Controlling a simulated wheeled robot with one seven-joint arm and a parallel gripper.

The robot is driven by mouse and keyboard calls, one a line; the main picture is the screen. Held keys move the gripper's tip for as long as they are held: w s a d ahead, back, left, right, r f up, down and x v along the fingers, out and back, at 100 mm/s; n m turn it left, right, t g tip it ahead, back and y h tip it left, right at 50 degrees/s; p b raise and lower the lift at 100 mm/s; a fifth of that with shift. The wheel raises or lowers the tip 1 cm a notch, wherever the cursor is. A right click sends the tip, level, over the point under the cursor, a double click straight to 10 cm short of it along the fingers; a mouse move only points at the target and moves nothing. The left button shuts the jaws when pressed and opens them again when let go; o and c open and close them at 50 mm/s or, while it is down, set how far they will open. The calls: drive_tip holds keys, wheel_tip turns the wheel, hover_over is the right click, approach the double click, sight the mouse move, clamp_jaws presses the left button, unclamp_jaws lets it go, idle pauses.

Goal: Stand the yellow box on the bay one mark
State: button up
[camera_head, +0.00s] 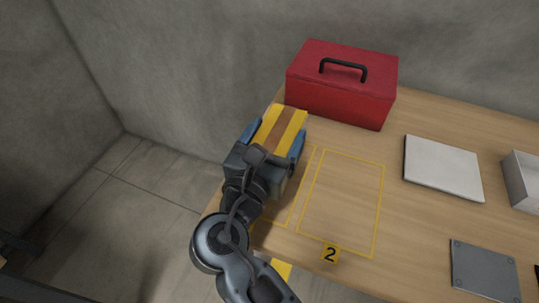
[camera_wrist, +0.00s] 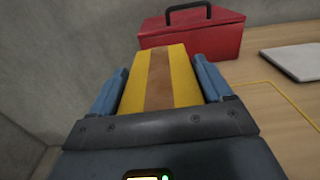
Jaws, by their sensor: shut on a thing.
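The yellow box (camera_head: 291,120), with a brown stripe along its middle, is between the blue fingers of my gripper (camera_head: 276,133). My gripper is shut on it, with a finger along each side. The wrist view also shows the box (camera_wrist: 181,72) pointing away toward the red toolbox. The box is over the table's left end; I cannot tell if it touches the table. The bay one mark (camera_head: 290,221) is a yellow outline left of bay two. Only its right side and part of its near edge show; my gripper and arm hide the rest, including its number.
A red toolbox (camera_head: 340,97) with a black handle stands just beyond the box. The bay two outline (camera_head: 378,210), with its "2" label (camera_head: 330,254), is empty. A white panel (camera_head: 442,168), a grey plate (camera_head: 484,270) and a pale bin (camera_head: 522,180) are to the right.

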drive_tip(key=shift+s+a+f, duration=0.25)
drive_tip(key=shift+a+f, duration=0.1)
drive_tip(key=shift+a, duration=0.2)
drive_tip(key=shift+f+b, duration=0.35)
drive_tip(key=shift+f, duration=1.6)
drive_tip(key=shift+f, duration=0.1)
drive_tip(key=o, duration=1.4)
drive_tip(key=shift+f, duration=0.1)
drive_tip(key=shift+s+a, duration=0.1)
drive_tip(key=shift+s, duration=0.05)
drive_tip(key=v, duration=1.1)
drive_tip(key=shift+s, duration=0.35)
